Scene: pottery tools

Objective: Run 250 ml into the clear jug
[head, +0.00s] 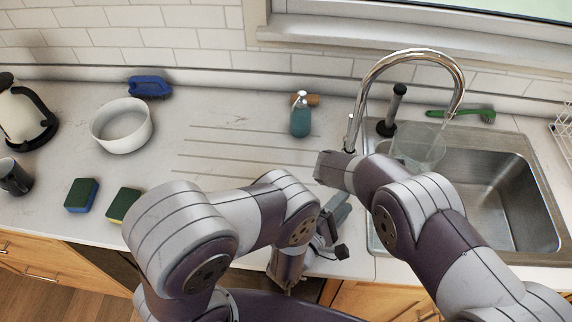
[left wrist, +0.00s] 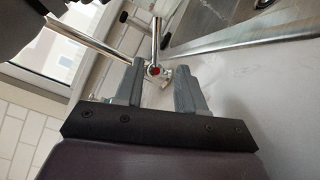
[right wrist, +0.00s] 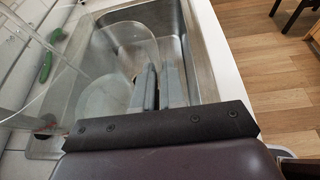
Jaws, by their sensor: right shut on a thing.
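The clear jug (head: 432,152) is in the left part of the sink, under the curved chrome tap (head: 408,52). A faint clear streak shows below the spout; I cannot read a water level. The right gripper (right wrist: 158,82) is shut on the jug's wall in the right wrist view, and my arm hides it in the head view. The left gripper (head: 340,207) is open at the counter left of the sink. In the left wrist view the tap lever (left wrist: 156,40) with its red dot shows between and beyond its fingertips, apparently untouched.
The steel sink (head: 510,185) is at the right, with a green brush (head: 462,115) behind it. A teal soap bottle (head: 300,116) stands behind the grooved drainboard. A white bowl (head: 122,127) and sponges (head: 81,195) are at the left.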

